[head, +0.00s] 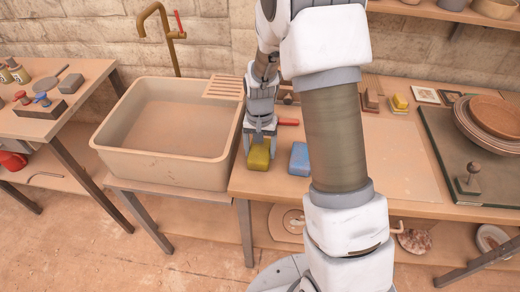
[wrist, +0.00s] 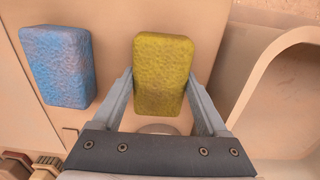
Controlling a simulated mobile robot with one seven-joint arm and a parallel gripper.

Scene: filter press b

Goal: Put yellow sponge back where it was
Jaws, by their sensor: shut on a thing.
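The yellow sponge (head: 259,155) is at the left end of the workbench, close to the basin, in the head view. My gripper (head: 260,135) is above it with its fingers on either side of it. In the wrist view the yellow sponge (wrist: 163,75) stands out between the two fingers of my gripper (wrist: 164,90), which is shut on it. Whether the sponge touches the bench top cannot be told. A blue sponge (head: 300,158) lies just to the right on the bench; it also shows at the left of the wrist view (wrist: 58,66).
A large basin (head: 165,174) with a slatted rack (head: 222,88) stands left of the sponges. My arm hides part of the bench. A small yellow block (head: 400,102) sits at the bench's back. Stacked plates (head: 490,118) are at the right. Bare bench (head: 405,160) lies between.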

